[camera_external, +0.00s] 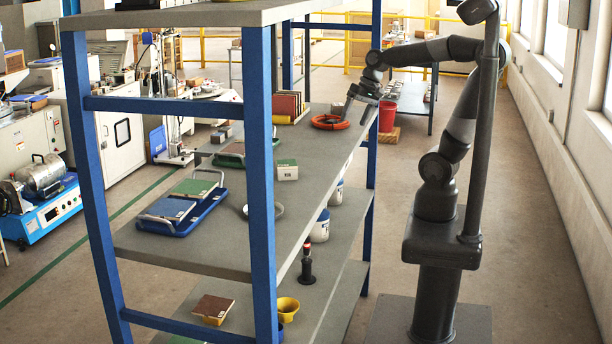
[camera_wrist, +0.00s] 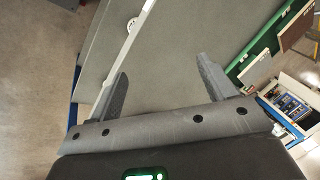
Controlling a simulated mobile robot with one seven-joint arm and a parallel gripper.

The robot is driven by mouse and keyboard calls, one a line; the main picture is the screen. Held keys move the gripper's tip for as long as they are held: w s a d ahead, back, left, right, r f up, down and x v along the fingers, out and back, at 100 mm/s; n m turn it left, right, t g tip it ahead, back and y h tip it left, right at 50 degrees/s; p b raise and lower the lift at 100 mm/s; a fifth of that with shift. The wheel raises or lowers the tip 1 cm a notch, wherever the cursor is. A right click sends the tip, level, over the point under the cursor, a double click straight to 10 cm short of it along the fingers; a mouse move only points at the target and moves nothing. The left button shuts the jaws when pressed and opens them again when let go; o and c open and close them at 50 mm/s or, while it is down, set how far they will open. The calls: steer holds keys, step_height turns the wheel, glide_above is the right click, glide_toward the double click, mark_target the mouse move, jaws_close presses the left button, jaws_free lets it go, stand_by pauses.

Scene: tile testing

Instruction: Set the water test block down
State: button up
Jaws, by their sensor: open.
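My gripper (camera_external: 358,102) is above the far end of the grey middle shelf (camera_external: 225,240), near an orange ring (camera_external: 330,122). In the wrist view my gripper (camera_wrist: 161,72) has its two fingers spread, with nothing between them. I see no block in the gripper.
A blue tray (camera_external: 193,222) with tiles lies at the shelf's near end; a green tray (camera_external: 228,160) is farther along. Blue uprights (camera_external: 262,200) frame the shelf. A red bucket (camera_external: 388,117) stands beyond. The lower shelf holds a yellow bowl (camera_external: 288,308).

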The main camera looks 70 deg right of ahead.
steer(key=s+a+f+n+t+h, duration=0.1)
steer(key=s+a+n+h, duration=0.1)
steer(key=s+a+n, duration=0.2)
steer(key=shift+s+a+f+n+t, duration=0.15)
steer(key=shift+s+a+n+t, duration=0.15)
steer(key=shift+s+n, duration=1.2)
steer(key=shift+w+n, duration=0.4)
